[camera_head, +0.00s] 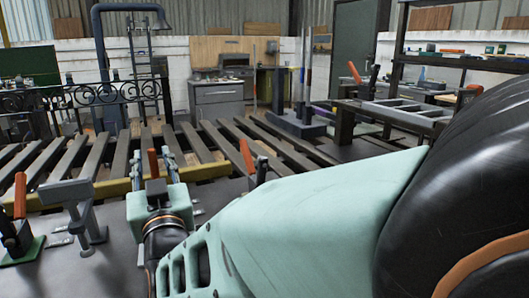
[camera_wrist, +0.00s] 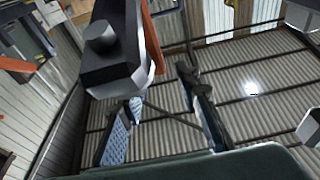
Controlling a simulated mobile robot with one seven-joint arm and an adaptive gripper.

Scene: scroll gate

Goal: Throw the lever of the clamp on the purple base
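In the wrist view, my gripper (camera_wrist: 165,118) is open, its two fingers well apart with nothing between them. A dark clamp part with a grey round tip (camera_wrist: 100,36) and an orange lever (camera_wrist: 151,38) hang close to the camera, above the left finger. Its base is out of that view. Orange levers show just beyond my arm, one at the wrist (camera_head: 153,163) and one further right (camera_head: 247,157). I cannot make out a purple base under either.
A clamp on a green base (camera_head: 22,250) stands at the far left of the grey table, beside a grey metal clamp piece (camera_head: 80,210). A yellow beam (camera_head: 110,188) and dark slats (camera_head: 95,155) lie behind. Another orange-levered clamp (camera_head: 355,73) is at the back right.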

